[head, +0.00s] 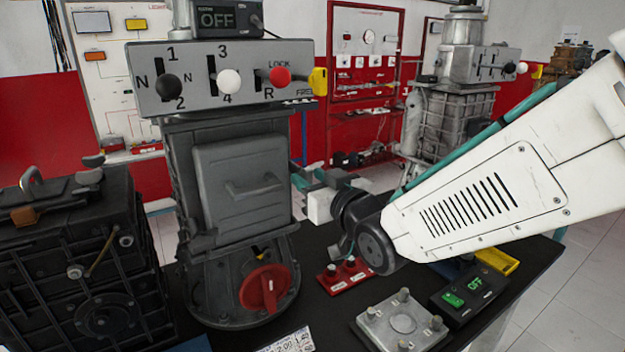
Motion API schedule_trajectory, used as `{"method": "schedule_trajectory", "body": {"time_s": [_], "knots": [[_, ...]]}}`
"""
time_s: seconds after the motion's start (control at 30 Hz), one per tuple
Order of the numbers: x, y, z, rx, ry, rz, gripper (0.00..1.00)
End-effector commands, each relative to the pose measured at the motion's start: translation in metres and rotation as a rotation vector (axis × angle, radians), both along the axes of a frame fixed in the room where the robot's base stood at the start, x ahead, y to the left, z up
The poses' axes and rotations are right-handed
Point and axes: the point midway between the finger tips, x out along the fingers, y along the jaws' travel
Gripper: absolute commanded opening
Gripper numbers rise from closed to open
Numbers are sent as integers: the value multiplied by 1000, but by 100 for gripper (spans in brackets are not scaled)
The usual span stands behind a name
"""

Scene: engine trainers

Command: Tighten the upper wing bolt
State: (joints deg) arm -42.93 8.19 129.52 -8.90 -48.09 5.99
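My white arm reaches in from the right and ends in a dark wrist (372,240) over the table, right of the grey gearbox column. Pale and dark parts just beyond the wrist seem to belong to my gripper (318,198); its fingertips do not show clearly, and I cannot tell if it is open or shut. It is apart from the black housing (70,265) at far left. On that housing, small wing-like pieces stand at the top right, an upper one (93,160) and one just below it (88,177). I cannot tell for certain which is the upper wing bolt.
The grey gearbox column (240,180) with a lever panel (200,110) and red rotary knob (266,288) stands between my wrist and the black housing. A red button block (345,277), a metal plate with studs (402,322) and a switch box (468,293) occupy the black table (312,318).

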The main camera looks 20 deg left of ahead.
Motion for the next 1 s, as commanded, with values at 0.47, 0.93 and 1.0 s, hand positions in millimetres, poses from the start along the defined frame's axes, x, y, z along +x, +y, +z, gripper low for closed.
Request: {"method": "schedule_trajectory", "body": {"time_s": [0.47, 0.93, 1.0], "knots": [[2, 2, 0, -1, 1, 0, 0], [2, 2, 0, 61, 72, 0, 0], [2, 2, 0, 90, 105, 0, 0]]}}
